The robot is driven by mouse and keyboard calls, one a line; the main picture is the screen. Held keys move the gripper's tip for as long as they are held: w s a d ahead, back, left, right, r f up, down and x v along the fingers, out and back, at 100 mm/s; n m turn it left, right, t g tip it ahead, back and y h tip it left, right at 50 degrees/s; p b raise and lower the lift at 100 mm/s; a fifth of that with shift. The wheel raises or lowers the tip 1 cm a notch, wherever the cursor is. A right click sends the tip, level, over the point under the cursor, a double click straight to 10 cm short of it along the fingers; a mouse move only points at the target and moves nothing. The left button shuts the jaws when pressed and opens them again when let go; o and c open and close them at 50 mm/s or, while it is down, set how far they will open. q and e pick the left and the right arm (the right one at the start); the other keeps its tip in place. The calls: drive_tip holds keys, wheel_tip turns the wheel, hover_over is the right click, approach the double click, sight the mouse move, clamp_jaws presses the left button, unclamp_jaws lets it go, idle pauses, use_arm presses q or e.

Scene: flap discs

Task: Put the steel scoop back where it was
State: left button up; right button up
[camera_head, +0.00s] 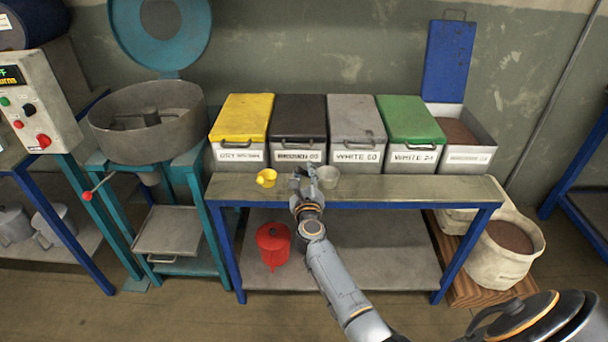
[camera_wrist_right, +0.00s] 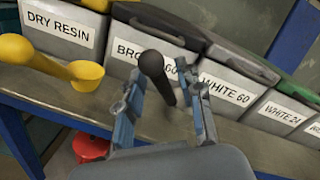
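The steel scoop (camera_head: 327,176) is on the bench shelf in front of the bins, its grey bowl just right of my right gripper (camera_head: 305,178). In the right wrist view its dark handle (camera_wrist_right: 154,66) stands up between the fingers of my right gripper (camera_wrist_right: 168,88). The fingers are apart, with gaps showing beside the handle. The scoop's bowl is mostly hidden there behind the handle and right finger. My left gripper is not in view.
A yellow scoop (camera_head: 266,178) lies left of the gripper. Behind stand bins with yellow (camera_head: 243,117), black (camera_head: 300,116), grey (camera_head: 356,118) and green (camera_head: 410,119) lids, and an open bin (camera_head: 482,152) of brown grain. The shelf's right part is clear. A red container (camera_head: 273,242) sits below.

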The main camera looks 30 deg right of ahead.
drive_tip(key=shift+r, duration=0.15)
drive_tip(key=p+v, duration=0.1)
drive_tip(key=v, duration=1.1)
drive_tip(key=s+a+f+n+g+y, duration=0.1)
drive_tip(key=s+a+f+n+y, duration=0.15)
drive_tip(key=f+n, duration=0.35)
drive_tip(key=s+a+f+n+y, duration=0.15)
drive_tip(key=a+f+n, duration=0.25)
drive_tip(key=f, duration=0.5)
drive_tip(key=s+a+f+n+g+y, duration=0.1)
drive_tip(key=s+a+f+n+y, duration=0.15)
drive_tip(key=f+n, duration=0.35)
drive_tip(key=s+a+f+n+g+y, duration=0.35)
drive_tip(key=s+f+n, duration=0.5)
drive_tip(key=f, duration=0.65)
drive_tip(key=s+d+f+n+g, duration=0.1)
drive_tip(key=s+f+n+g, duration=0.2)
drive_tip(key=s, duration=0.8)
drive_tip(key=s+d+f+n+g+h, duration=0.1)
drive_tip(key=s+d+f+n+g, duration=0.1)
drive_tip(key=s+f, duration=0.5)
drive_tip(key=s+d+f+n+g, duration=0.1)
drive_tip(key=s+f+n+g, duration=0.3)
drive_tip(key=s, duration=1.1)
drive_tip(key=f+n, duration=0.1)
drive_tip(key=n, duration=0.1)
drive_tip(key=shift+s+d+f+n+g+h, duration=0.2)
drive_tip(key=shift+s+n+g+h, duration=0.15)
drive_tip(key=shift+s+h, duration=0.05)
